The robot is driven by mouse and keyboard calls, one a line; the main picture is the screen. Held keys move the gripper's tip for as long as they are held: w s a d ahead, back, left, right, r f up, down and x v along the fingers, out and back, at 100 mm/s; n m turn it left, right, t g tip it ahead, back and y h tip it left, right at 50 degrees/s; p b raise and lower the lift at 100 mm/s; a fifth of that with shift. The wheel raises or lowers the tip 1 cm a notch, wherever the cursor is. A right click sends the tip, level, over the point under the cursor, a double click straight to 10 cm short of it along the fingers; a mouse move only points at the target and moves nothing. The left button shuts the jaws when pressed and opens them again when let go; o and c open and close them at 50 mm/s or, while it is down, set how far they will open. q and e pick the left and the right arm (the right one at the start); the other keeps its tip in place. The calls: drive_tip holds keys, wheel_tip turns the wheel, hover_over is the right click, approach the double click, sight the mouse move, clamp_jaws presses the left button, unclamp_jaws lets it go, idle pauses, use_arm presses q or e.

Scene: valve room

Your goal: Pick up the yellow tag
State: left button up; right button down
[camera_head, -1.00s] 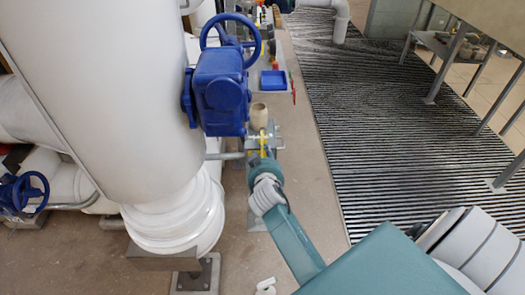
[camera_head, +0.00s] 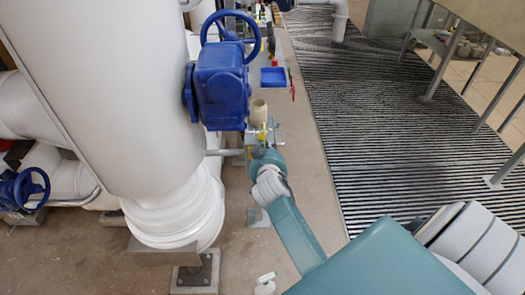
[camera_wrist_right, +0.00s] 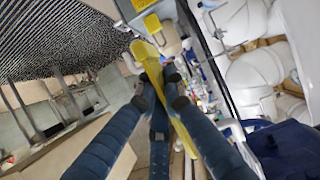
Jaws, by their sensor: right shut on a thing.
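The yellow tag (camera_wrist_right: 146,54) is a long, thin strip seen close up in the right wrist view, tilted and running down between my fingers. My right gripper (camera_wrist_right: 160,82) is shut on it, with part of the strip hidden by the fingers. In the head view my right gripper (camera_head: 264,155) is small and partly hidden by its own wrist, below the blue valve actuator. A bit of yellow shows just above it, too small to tell apart. My left gripper is in neither view.
The blue valve actuator (camera_head: 221,85) and a thick white pipe (camera_head: 110,90) stand to the left of my right arm. A small blue tray (camera_head: 273,77) lies beyond the gripper. Another yellow piece (camera_wrist_right: 152,23) is near the fingertips. Striped grating (camera_head: 390,130) at right is open.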

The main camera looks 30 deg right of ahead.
drive_tip(key=s+d+b, duration=0.1)
drive_tip(key=s+d, duration=0.8)
drive_tip(key=d, duration=0.5)
drive_tip(key=shift+d+b, duration=0.3)
